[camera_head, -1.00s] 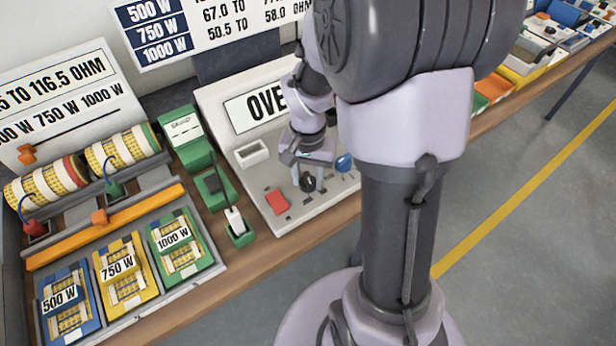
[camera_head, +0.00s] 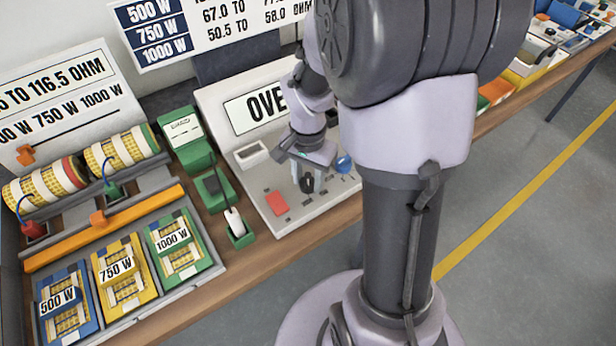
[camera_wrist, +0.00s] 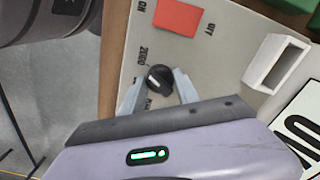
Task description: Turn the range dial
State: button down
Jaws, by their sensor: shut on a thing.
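The range dial is a small black knob (camera_wrist: 159,78) with a white pointer mark, on the light grey panel (camera_wrist: 215,60) in the wrist view. In the head view, the black knob (camera_head: 307,185) sits under my gripper (camera_head: 308,178), between a red switch and a blue knob. The contact between fingertips and knob is too small to see well there.
A red rocker switch (camera_head: 277,202) marked ON and OFF and a blue knob (camera_head: 344,164) flank the dial. A white open holder (camera_head: 251,154) is on the panel. A green probe stand (camera_head: 240,232) and the coil trays (camera_head: 175,245) stand left.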

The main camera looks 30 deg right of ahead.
aim_at(308, 179)
jog(key=c, duration=0.9)
grip_release()
notch_tip(308, 179, up, 18)
jog(key=p, duration=0.7)
jog(key=shift+f+p, duration=0.25)
jog(key=shift+p, duration=0.1)
